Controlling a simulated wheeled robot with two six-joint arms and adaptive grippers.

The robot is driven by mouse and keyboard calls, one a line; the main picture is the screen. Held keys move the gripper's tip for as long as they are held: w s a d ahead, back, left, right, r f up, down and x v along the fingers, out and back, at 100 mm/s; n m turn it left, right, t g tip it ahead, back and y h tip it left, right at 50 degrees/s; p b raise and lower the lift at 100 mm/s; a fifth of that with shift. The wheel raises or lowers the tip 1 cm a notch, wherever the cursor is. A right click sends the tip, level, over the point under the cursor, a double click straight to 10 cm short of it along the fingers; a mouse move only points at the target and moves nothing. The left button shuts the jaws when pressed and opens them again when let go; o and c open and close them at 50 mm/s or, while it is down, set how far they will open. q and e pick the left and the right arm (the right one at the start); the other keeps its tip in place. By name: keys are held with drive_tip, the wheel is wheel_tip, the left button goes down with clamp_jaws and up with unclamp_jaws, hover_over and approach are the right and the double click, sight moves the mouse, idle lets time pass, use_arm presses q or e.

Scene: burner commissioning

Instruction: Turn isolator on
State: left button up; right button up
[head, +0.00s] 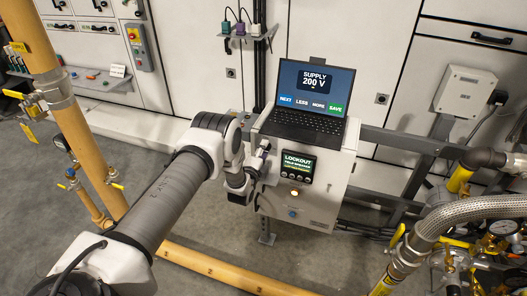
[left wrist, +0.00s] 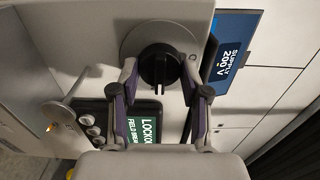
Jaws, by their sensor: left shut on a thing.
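The isolator is a black rotary knob (left wrist: 157,66) on a round grey plate on the side of a grey control cabinet (head: 322,196). In the left wrist view my left gripper (left wrist: 158,75) has one finger on each side of the knob and is shut on it. The knob's bar lies roughly in line with the fingers. In the head view my left gripper (head: 258,158) is at the cabinet's upper left side, and the arm hides the knob. A panel display (head: 298,167) on the cabinet front reads LOCKOUT. My right gripper is not in view.
A laptop (head: 311,101) on the cabinet shows SUPPLY 200 V. A yellow pipe (head: 55,90) stands at left, and another lies along the floor (head: 220,270). A braided hose (head: 470,210) and gauges crowd the right. Grey rails (head: 400,145) run beside the cabinet.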

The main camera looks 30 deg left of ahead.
use_arm(q)
drive_tip(key=o, duration=1.1)
drive_tip(key=shift+o, duration=0.2)
drive_tip(key=v, duration=1.2)
